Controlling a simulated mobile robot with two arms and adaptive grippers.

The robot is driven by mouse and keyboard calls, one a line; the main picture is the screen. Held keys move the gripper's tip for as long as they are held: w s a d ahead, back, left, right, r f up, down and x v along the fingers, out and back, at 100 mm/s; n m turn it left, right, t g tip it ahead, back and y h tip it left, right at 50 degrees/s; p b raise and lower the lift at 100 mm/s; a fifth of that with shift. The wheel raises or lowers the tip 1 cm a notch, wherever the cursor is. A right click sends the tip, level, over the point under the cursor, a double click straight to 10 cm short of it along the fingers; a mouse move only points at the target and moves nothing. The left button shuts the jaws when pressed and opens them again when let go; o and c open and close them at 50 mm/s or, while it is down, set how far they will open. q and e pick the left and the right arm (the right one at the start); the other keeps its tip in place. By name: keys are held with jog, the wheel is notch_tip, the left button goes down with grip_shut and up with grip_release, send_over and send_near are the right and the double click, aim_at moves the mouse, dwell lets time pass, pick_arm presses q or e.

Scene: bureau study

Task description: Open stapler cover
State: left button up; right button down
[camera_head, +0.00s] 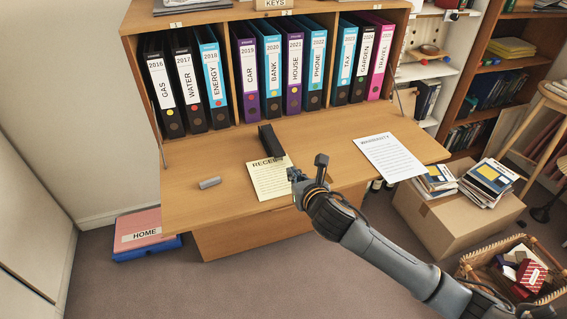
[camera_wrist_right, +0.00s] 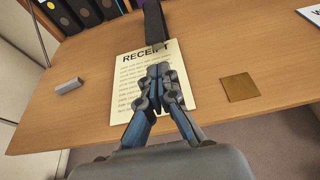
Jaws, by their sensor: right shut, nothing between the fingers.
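A long black stapler (camera_head: 270,142) lies on the wooden desktop, with its near end over the top of a cream receipt sheet (camera_head: 266,181). My right gripper (camera_head: 303,178) is shut and empty, near the front edge of the desk. In the wrist view its fingertips (camera_wrist_right: 159,72) show over the receipt, short of the stapler and apart from it. I cannot make out the cover's seam. My left gripper is not in view.
A small grey block (camera_head: 209,183) lies left of the receipt. A warranty sheet (camera_head: 390,157) lies to the right. A brown square (camera_wrist_right: 239,87) lies on the desk in the wrist view. Upright binders (camera_head: 249,80) stand behind. A cardboard box (camera_head: 460,222) stands right of the desk.

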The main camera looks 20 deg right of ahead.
aim_at(280, 159)
jog(key=x, duration=0.8)
jog(key=shift+w+a+b, duration=0.1)
jog(key=shift+w+b, duration=0.05)
jog(key=shift+b, duration=0.2)
